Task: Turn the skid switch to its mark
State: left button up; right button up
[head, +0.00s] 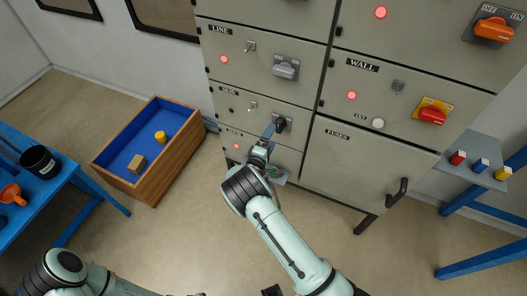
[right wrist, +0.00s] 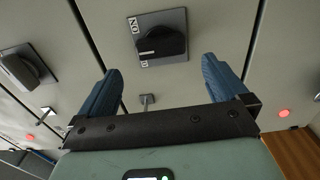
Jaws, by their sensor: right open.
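The skid switch is a black rotary handle on a grey square plate. It sits on the cabinet's SKID panel (head: 229,92) in the head view, partly hidden by my right gripper (head: 272,130). In the right wrist view the skid switch (right wrist: 160,42) shows beyond and between my blue fingertips. Its plate has ON lettering at its left corner and a partly hidden label at its lower edge. My right gripper (right wrist: 162,66) is open and empty, with the handle apart from both fingers. My left arm (head: 65,268) shows at the lower left; its gripper is out of view.
The LINE switch (head: 285,67) is above, and a small toggle (head: 252,106) is left of the skid switch. The WALL panel (head: 362,65) has a red switch (head: 432,114). A wooden box (head: 175,167) with a blue inside stands left; a blue table (head: 62,190) is farther left.

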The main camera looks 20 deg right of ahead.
jog(key=v, duration=0.7)
jog(key=shift+b, duration=0.35)
jog(key=shift+a, duration=0.1)
jog(key=s+d+f+m+g+y, duration=0.1)
jog(key=s+f+m+g+y, duration=0.2)
jog(key=s+f, duration=0.6)
jog(key=s+f+m+g+y, duration=0.25)
jog(key=s+f+y, duration=0.3)
jog(key=f, duration=0.55)
jog(key=s+a+m+g+y, duration=0.3)
jog(key=s+a, duration=0.3)
jog(key=s, duration=0.5)
jog(key=s+a+m+g+y, duration=0.3)
jog(key=s+a, duration=0.4)
jog(key=s, duration=0.5)
jog(key=g+y, duration=0.1)
jog(key=y, duration=0.1)
jog(key=shift+m+y, duration=0.35)
jog(key=shift+f, duration=0.1)
